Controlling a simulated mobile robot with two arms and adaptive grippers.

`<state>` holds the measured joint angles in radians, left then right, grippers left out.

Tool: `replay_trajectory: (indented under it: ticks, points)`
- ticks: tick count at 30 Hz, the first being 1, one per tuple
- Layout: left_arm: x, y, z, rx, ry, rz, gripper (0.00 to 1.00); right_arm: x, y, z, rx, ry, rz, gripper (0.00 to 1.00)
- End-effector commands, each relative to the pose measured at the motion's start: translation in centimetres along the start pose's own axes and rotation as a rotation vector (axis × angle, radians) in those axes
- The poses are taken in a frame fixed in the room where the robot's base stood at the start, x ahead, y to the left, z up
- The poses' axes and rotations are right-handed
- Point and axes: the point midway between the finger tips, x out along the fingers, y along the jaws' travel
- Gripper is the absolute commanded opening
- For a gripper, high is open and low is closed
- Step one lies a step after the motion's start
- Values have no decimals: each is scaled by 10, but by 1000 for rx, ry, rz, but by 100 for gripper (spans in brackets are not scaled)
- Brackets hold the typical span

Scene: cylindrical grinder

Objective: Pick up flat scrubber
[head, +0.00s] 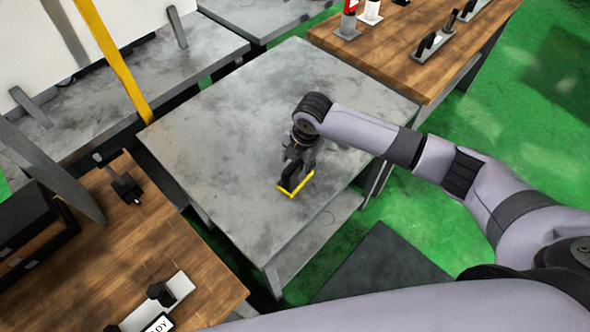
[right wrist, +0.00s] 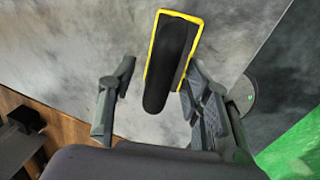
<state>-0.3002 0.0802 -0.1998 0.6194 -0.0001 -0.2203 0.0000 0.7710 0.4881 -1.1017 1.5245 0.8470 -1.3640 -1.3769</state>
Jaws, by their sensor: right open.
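The flat scrubber (head: 291,184) lies on the grey metal table near its front right edge. It has a dark handle and a yellow-rimmed base. In the right wrist view the scrubber (right wrist: 170,62) is seen from above, with its handle reaching down between the fingers. My right gripper (head: 298,162) is just above it, pointing down, and hides part of it in the head view. In the right wrist view the right gripper (right wrist: 158,88) is open, with one finger on each side of the handle. I cannot tell whether a finger touches it. My left gripper is out of view.
The grey table (head: 215,130) is otherwise clear. A wooden bench (head: 115,245) with dark boxes and small devices stands at the lower left. Another wooden bench (head: 385,45) with several items stands at the upper right. A yellow post (head: 115,60) rises behind the table's left corner.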

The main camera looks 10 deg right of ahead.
Motion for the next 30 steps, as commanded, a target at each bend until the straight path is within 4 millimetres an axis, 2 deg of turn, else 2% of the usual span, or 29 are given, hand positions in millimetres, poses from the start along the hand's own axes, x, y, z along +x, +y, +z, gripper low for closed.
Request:
replay_trajectory:
  ticks: [3, 10, 30]
  points:
    - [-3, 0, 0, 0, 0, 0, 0, 8, 0, 0, -1, 0, 0, 45]
    - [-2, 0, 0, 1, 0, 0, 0, 9, 0, 0, -2, 0, 1, 44]
    - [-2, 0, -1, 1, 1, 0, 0, 9, 0, 0, -1, -1, 0, 0]
